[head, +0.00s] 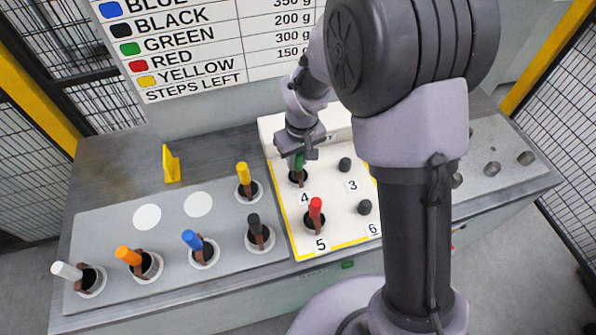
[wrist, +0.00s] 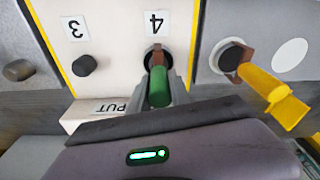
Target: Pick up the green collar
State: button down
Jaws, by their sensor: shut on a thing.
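The green collar (head: 299,162) is at position 4 on the white panel, with a brown piece below it at the dark hole. It also shows in the wrist view (wrist: 160,88), upright in the picture and between the fingers. My gripper (head: 300,156) is shut on the green collar from above. The wrist view shows the grey fingertips (wrist: 160,95) on both sides of it. Whether the brown piece is still seated in the hole cannot be told.
A red collar (head: 315,208) stands at position 5, close in front. Dark studs sit at 3 (head: 345,164) and 6 (head: 365,207). A yellow collar (head: 243,173) stands to the left, with black, blue, orange and white ones on the grey plate (head: 110,235). A yellow bracket (head: 170,165) stands behind.

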notch_tip(320, 180, up, 11)
jog(key=p, duration=0.4)
notch_tip(320, 180, up, 4)
jog(key=p, duration=0.3)
